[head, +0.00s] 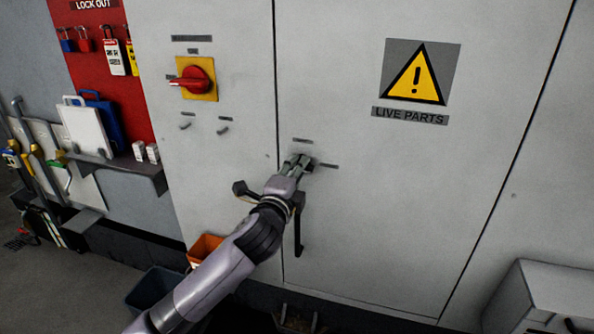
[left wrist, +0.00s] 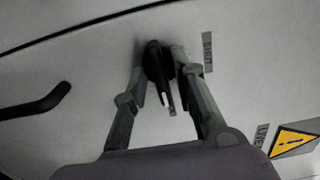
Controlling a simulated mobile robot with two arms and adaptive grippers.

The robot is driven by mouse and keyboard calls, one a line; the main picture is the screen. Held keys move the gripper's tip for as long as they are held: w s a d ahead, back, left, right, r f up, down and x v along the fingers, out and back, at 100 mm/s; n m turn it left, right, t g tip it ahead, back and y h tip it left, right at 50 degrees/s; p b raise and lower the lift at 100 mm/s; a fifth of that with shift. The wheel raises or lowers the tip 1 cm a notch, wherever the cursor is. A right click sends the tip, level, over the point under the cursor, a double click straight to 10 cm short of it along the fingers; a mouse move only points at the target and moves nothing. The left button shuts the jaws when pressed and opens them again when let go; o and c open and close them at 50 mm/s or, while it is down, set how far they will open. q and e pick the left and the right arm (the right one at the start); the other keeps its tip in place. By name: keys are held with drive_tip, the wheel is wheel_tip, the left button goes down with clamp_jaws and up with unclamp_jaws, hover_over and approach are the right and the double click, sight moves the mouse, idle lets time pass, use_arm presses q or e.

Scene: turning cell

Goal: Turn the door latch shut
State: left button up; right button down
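The door latch (left wrist: 156,62) is a small black knob with a short lever on the pale grey cabinet door (head: 400,220). In the head view my left gripper (head: 302,162) reaches up to the door and mostly hides the latch. In the left wrist view its two fingers (left wrist: 158,75) stand on either side of the latch, close against it. I cannot tell whether both fingers touch it. The lever points towards the camera's lower side, between the fingers. A label reading SHUT (left wrist: 208,52) is beside the right finger. My right gripper is in neither view.
A black pull handle (head: 298,235) is below the latch. Left of the door seam are a red rotary switch (head: 195,81) and a red lock-out board (head: 105,20). A warning sign (head: 416,73) is at upper right. A grey box (head: 550,300) stands lower right.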

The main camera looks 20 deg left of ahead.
use_arm(q)
clamp_jaws()
drive_tip(key=shift+n, duration=0.3)
drive_tip(key=shift+n+p, duration=1.35)
drive_tip(key=shift+n, duration=7.35)
drive_tip(key=shift+o, duration=1.1)
unclamp_jaws()
